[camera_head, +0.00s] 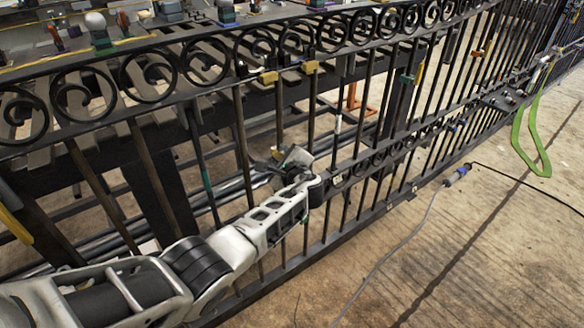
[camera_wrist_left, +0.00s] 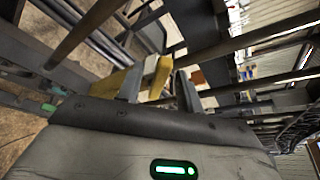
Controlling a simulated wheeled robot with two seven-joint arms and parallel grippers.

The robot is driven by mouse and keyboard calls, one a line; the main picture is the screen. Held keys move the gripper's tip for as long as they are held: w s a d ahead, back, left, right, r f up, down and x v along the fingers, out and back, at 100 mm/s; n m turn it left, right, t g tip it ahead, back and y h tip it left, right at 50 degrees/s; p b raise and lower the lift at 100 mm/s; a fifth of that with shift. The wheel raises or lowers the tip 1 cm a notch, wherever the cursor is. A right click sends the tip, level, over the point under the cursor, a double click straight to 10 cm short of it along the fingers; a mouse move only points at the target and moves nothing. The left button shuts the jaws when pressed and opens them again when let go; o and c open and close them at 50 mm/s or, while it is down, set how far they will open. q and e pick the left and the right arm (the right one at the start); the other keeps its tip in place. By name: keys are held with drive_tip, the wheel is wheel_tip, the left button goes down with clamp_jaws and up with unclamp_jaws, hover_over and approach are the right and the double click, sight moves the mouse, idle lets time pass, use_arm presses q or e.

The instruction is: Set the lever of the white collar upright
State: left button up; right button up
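A small white band (camera_head: 337,124), which may be the white collar, sits around an upright bar of the black gate, behind and to the right of my left gripper. I cannot make out its lever. My left gripper (camera_head: 284,158) is at the gate bars in the head view, left of that band and apart from it. In the left wrist view its two fingers (camera_wrist_left: 158,92) stand apart, with a yellow piece (camera_wrist_left: 159,76) showing between and beyond them. I cannot tell whether they touch it. My right gripper is in neither view.
The black gate (camera_head: 150,76) with scroll rings crosses the head view. Yellow pieces (camera_head: 311,67) and a teal band (camera_head: 207,179) sit on other bars. Behind stands a slatted bench (camera_head: 150,120). A green strap (camera_head: 517,135) hangs at right; a cable (camera_head: 405,238) crosses the open floor.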

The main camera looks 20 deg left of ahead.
use_arm(q)
drive_tip(key=p+v, duration=0.3)
drive_tip(key=v, duration=1.1)
drive_tip(key=shift+s+d, duration=0.1)
drive_tip(key=shift+s, duration=0.05)
